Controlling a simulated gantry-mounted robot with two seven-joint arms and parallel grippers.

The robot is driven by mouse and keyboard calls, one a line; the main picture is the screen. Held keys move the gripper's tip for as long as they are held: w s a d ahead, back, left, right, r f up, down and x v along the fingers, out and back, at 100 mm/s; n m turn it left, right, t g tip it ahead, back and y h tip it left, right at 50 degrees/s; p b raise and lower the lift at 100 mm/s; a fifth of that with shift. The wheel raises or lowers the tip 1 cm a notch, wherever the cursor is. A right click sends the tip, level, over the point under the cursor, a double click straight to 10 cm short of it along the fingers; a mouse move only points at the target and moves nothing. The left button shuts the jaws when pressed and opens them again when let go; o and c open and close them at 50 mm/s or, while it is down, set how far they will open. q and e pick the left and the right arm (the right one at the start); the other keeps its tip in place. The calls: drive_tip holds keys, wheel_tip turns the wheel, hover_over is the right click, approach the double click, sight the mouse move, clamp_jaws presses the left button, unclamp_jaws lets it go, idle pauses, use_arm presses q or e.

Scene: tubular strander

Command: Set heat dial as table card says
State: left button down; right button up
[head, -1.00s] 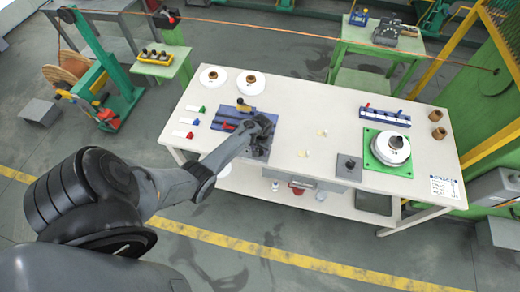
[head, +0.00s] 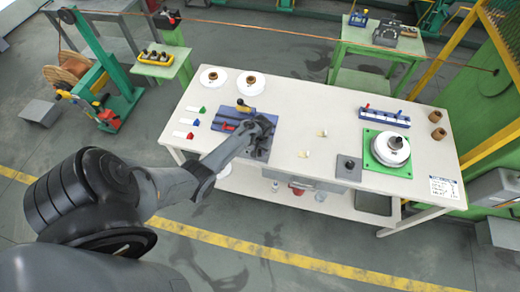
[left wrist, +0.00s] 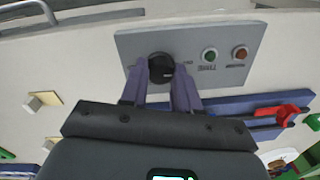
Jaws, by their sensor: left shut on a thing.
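The heat dial (left wrist: 161,68) is a black round knob on a grey panel (left wrist: 225,50) in the left wrist view. My left gripper (left wrist: 163,72) has its two fingers on either side of the knob and is shut on it. The gripper also shows in the head view (head: 262,128), over the table's front part, where it hides the dial. The knob's pointer and markings are too small or hidden to read. A white card with dark writing (head: 444,187) lies at the table's right front corner; its text is too small to read. My right gripper is out of view.
A green button (left wrist: 209,54) and a red button (left wrist: 240,53) sit beside the dial. A blue fixture (head: 232,116) is next to the gripper. The green plate with a white spool (head: 388,146) stands to the right. The table's middle (head: 310,110) is mostly clear.

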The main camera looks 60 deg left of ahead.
use_arm(q)
drive_tip(key=m+p, duration=0.1)
drive_tip(key=m, duration=0.2)
drive_tip(key=shift+r, duration=0.1)
drive_tip(key=m+p, duration=0.1)
drive_tip(key=m, duration=0.1)
drive_tip(key=shift+m, duration=0.4)
drive_tip(key=m, duration=0.2)
drive_tip(key=shift+s+m, duration=0.1)
drive_tip(key=shift+m, duration=0.3)
drive_tip(key=m, duration=0.2)
drive_tip(key=shift+a+m, duration=0.1)
drive_tip(key=shift+m, duration=0.2)
drive_tip(key=m, duration=0.2)
drive_tip(key=shift+m, duration=0.4)
drive_tip(key=m, duration=0.2)
drive_tip(key=shift+m+t+b, duration=0.3)
drive_tip(key=shift+m+b, duration=0.1)
drive_tip(key=m+b, duration=0.1)
drive_tip(key=m, duration=0.2)
drive_tip(key=shift+f, duration=0.2)
drive_tip(key=shift+m+b, duration=0.8)
drive_tip(key=shift+m, duration=0.8)
drive_tip(key=shift+r, duration=0.1)
